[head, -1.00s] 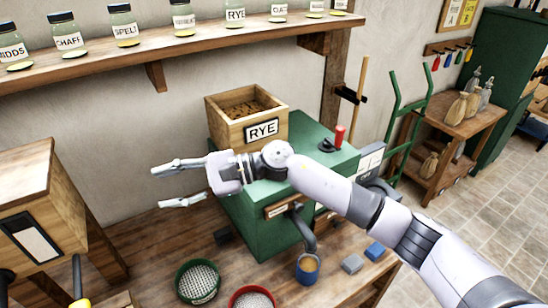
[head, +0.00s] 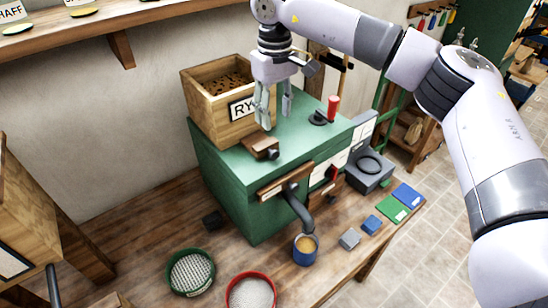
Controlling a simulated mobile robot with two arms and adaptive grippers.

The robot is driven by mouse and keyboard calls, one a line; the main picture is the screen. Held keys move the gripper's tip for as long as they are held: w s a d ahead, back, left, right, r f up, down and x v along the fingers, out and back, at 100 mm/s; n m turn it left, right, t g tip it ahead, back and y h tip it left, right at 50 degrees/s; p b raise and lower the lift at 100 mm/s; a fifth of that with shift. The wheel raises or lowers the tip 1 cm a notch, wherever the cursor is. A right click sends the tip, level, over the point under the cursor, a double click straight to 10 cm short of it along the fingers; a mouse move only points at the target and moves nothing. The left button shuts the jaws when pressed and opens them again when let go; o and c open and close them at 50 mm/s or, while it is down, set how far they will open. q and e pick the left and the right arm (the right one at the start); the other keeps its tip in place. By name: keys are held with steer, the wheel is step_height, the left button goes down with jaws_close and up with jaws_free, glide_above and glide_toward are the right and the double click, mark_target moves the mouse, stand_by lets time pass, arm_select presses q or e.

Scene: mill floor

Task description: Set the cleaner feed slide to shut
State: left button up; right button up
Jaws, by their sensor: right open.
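The green cleaner machine (head: 225,175) stands on the wooden bench, with an open wooden hopper box (head: 208,122) marked RYE on top. A brown wooden slide (head: 262,144) with a dark knob on its end sticks out at the foot of the hopper, over the machine's top; I take it for the feed slide. I cannot read its setting. My right gripper (head: 276,121) points down in front of the RYE label, fingers apart and empty. Its fingertips are close above the slide; I cannot tell that they touch it. My left gripper is not in view.
A red-handled lever (head: 332,107) rises from the machine's top, right of my right gripper. Below the spout stands a blue cup (head: 305,252). A green-rimmed sieve (head: 190,272) and a red-rimmed sieve (head: 251,292) lie in front. A grey scale (head: 370,172) stands at right.

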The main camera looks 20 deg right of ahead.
mark_target(274, 151)
step_height(274, 151, down, 12)
steer(key=b, duration=0.7)
steer(key=shift+w+f, duration=0.15)
jaws_close()
stand_by(0.3)
